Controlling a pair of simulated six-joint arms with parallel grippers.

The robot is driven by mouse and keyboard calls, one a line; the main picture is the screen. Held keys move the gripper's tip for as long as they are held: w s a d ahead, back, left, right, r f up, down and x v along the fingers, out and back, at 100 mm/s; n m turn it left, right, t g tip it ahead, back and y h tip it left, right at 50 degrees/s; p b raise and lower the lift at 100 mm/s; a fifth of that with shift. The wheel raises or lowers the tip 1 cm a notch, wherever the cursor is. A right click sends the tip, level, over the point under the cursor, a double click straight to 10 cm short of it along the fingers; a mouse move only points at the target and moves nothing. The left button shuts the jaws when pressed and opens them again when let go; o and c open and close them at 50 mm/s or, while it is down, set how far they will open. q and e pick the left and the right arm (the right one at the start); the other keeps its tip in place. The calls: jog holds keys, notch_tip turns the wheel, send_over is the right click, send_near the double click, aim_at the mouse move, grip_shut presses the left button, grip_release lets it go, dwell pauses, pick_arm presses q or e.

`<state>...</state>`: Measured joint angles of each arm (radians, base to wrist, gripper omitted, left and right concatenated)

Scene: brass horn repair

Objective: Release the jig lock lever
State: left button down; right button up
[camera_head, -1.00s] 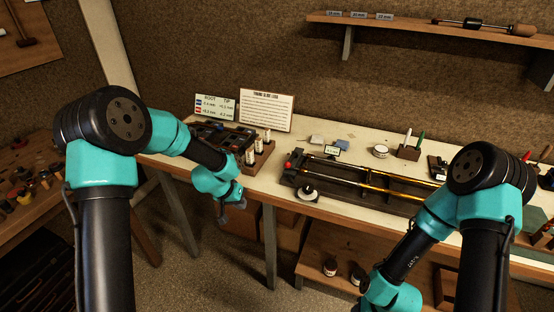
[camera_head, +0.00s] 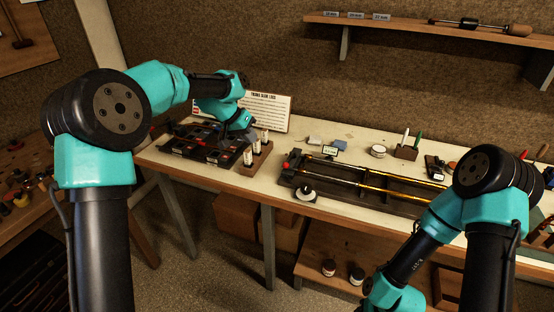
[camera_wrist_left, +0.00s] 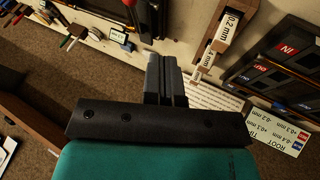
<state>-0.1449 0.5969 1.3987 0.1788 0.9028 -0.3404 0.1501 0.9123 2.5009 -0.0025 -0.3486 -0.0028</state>
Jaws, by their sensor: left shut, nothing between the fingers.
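The jig is a long dark frame (camera_head: 395,203) on the bench, with a slide with brass tubes lying along it. A small red knob (camera_head: 295,153) at its left end looks like the lock lever's handle; the lever's position is too small to tell.
The dark tray of blocks (camera_head: 175,152) and a wooden rack of white-labelled gauges (camera_head: 257,160) stand close to the left gripper. A printed card (camera_head: 272,112) stands behind. A round black-and-white item (camera_head: 306,194) sits at the jig's front left. The bench front edge is clear.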

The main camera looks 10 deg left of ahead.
aim_at(290, 159)
pick_arm(q)
jog(key=shift+f, duration=0.1)
jog(key=w+d+f, duration=0.1)
jog(key=d+f, duration=0.7)
jog(key=f, duration=0.1)
jog(key=shift+d+f, duration=0.15)
jog(key=shift+d, duration=0.2)
jog(key=shift+w, duration=0.1)
jog(key=shift+d, duration=0.1)
